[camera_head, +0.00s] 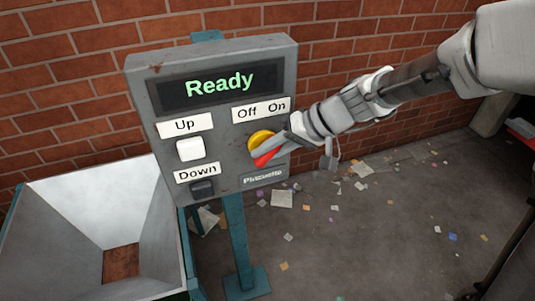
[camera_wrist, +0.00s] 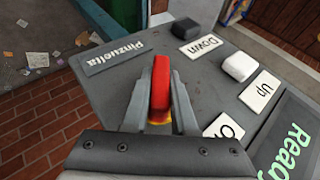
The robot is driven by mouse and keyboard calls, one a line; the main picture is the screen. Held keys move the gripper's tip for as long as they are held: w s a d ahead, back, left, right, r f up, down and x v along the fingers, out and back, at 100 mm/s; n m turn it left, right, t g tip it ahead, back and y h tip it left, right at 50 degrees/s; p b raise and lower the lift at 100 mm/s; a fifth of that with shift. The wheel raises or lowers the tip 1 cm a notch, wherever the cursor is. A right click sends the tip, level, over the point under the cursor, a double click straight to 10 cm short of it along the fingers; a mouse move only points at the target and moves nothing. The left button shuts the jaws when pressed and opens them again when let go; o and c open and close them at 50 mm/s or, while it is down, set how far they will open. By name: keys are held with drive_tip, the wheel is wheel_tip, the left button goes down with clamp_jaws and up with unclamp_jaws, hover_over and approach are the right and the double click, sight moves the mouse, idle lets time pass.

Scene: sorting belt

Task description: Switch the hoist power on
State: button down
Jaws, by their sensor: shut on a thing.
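A grey control box (camera_head: 222,172) stands on a teal post, with a green "Ready" on its dark display (camera_head: 220,84). A rotary switch (camera_head: 262,142) with a yellow disc and a red handle sits below the "Off" and "On" labels (camera_head: 261,109). My gripper (camera_head: 272,150) reaches in from the right and is shut on the red handle. In the wrist view the red handle (camera_wrist: 160,88) stands between my two fingers, with some yellow at its base. My fingers hide part of the switch in the head view, so its exact angle is hard to tell.
A white "Up" button (camera_head: 190,149) and a dark "Down" button (camera_head: 202,188) are left of the switch. A metal hopper (camera_head: 70,205) stands at the lower left. A brick wall is behind. Paper scraps litter the floor at right.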

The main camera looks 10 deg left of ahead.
drive_tip(key=c, duration=0.7)
unclamp_jaws()
drive_tip(key=p+v, duration=0.1)
drive_tip(key=v, duration=1.6)
drive_tip(key=shift+d+r, duration=0.15)
drive_tip(key=shift+r, duration=0.05)
